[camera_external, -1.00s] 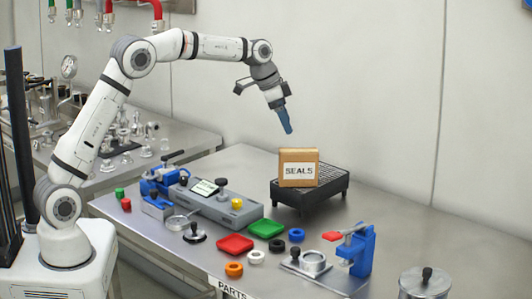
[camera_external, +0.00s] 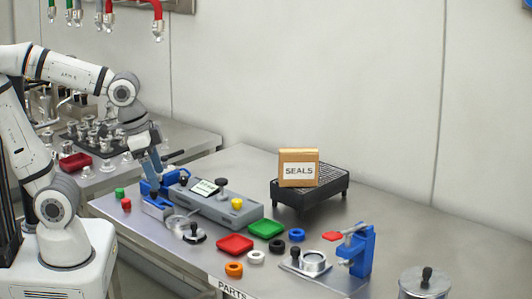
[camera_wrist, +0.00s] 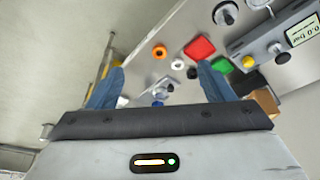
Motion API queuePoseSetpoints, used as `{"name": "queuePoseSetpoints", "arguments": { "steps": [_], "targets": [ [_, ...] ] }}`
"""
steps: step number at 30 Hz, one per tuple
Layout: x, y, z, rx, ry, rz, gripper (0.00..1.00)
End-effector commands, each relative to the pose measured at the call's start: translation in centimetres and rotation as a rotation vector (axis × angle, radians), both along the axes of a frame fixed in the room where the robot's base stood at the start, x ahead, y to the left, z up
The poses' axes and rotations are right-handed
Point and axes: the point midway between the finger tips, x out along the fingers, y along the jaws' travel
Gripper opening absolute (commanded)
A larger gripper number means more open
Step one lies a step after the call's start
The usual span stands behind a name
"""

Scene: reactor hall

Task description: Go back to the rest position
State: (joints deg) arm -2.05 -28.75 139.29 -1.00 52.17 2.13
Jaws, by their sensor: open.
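The steel table (camera_external: 370,200) carries a SEALS box (camera_external: 298,168) on a black rack (camera_external: 335,185), a grey tester (camera_external: 220,205), red tray (camera_external: 235,244), green tray (camera_external: 266,228), several rings and a blue press (camera_external: 362,250).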

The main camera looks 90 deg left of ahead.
Motion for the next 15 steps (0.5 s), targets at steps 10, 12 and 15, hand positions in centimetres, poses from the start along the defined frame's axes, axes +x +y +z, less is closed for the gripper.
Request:
{"name": "queuePoseSetpoints", "arguments": {
  "steps": [10, 12, 15],
  "targets": [
    [-2.5, -0.7, -1.4, 0.001, 0.002, -0.001, 0.74],
    [-2.5, -0.7, -1.4, 0.001, 0.002, -0.001, 0.74],
    [-2.5, -0.7, -1.4, 0.001, 0.002, -0.001, 0.74]
  ]
}}
